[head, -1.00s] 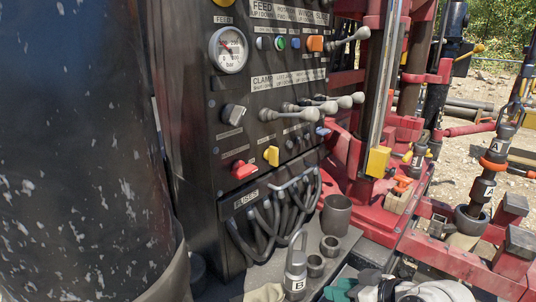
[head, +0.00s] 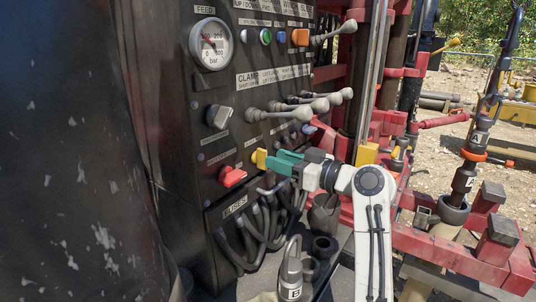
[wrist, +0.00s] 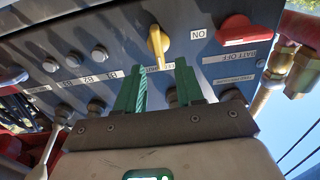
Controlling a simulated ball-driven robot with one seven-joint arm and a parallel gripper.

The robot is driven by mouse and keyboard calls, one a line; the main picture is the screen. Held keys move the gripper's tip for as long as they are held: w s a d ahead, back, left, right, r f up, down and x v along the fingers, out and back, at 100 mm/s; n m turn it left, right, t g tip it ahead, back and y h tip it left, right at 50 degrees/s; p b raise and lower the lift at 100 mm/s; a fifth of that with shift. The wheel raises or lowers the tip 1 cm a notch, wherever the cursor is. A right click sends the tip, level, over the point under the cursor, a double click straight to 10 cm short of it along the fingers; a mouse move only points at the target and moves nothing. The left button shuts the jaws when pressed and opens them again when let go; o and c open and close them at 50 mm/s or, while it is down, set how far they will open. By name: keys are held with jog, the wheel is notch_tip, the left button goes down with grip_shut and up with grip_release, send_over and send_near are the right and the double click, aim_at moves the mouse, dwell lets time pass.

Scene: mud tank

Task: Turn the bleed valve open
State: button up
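A small yellow handle (head: 259,158) sits on the black control panel (head: 215,185), right of a red knob. It also shows in the wrist view (wrist: 155,42), pointing toward my gripper. Its label is partly hidden, so I cannot confirm that it is the bleed valve. My gripper (head: 276,160) has green fingers and is close to the yellow handle, just right of it in the head view. In the wrist view my gripper (wrist: 160,66) is open, with the handle's end in line with the gap. I cannot tell whether they touch.
The red knob (head: 232,176) is beside the yellow handle; a battery label shows near it in the wrist view. Grey levers (head: 290,112) stick out above my gripper. Black hoses (head: 255,230) hang below. A labelled shackle (head: 291,268) stands at the bottom.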

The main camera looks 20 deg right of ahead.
aim_at(261, 158)
jog(key=shift+x, duration=2)
grip_shut()
